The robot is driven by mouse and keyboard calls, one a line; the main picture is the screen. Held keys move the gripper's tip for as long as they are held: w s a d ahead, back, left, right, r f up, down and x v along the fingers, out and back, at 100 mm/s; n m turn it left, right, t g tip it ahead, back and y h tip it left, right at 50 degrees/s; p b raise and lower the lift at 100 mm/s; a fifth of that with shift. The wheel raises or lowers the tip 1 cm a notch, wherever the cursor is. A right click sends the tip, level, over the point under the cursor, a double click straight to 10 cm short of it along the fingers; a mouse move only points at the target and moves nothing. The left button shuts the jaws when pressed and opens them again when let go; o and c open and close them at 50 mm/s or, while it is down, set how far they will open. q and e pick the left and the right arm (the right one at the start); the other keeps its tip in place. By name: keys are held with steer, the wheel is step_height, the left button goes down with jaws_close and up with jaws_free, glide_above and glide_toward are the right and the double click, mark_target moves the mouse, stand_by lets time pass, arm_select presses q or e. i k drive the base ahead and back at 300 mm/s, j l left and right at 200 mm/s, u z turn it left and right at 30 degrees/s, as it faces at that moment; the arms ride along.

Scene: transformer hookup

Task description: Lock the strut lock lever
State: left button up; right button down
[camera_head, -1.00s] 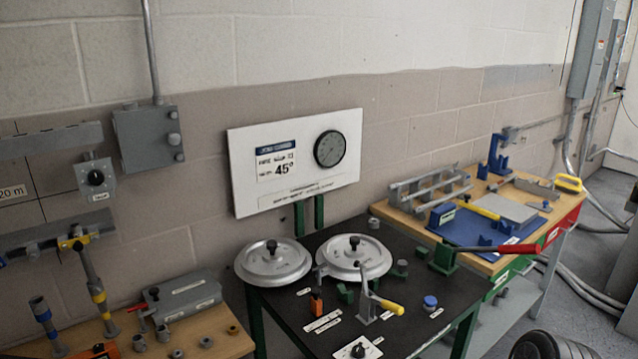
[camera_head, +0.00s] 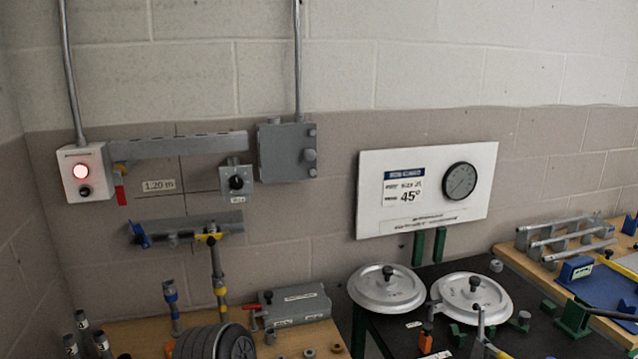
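A grey upright strut (camera_head: 216,275) with yellow bands stands at the left, its top at a yellow clamp (camera_head: 208,237) under the lower wall rail (camera_head: 180,230). A blue lever-like part (camera_head: 140,234) sits at that rail's left end. A red tab or handle (camera_head: 121,191) hangs below the left end of the upper rail (camera_head: 180,147). A small red handle (camera_head: 254,313) is beside the grey box on the bench. I cannot tell for sure which of these is the strut lock lever, nor its lock state. Neither gripper is in view.
A wooden bench (camera_head: 325,340) holds a grey box (camera_head: 295,305) and a shorter blue-banded post (camera_head: 171,305). A dark table with two silver discs (camera_head: 387,290) stands to the right.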

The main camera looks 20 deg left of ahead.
mark_target(117, 173)
steer(key=u, duration=1.75)
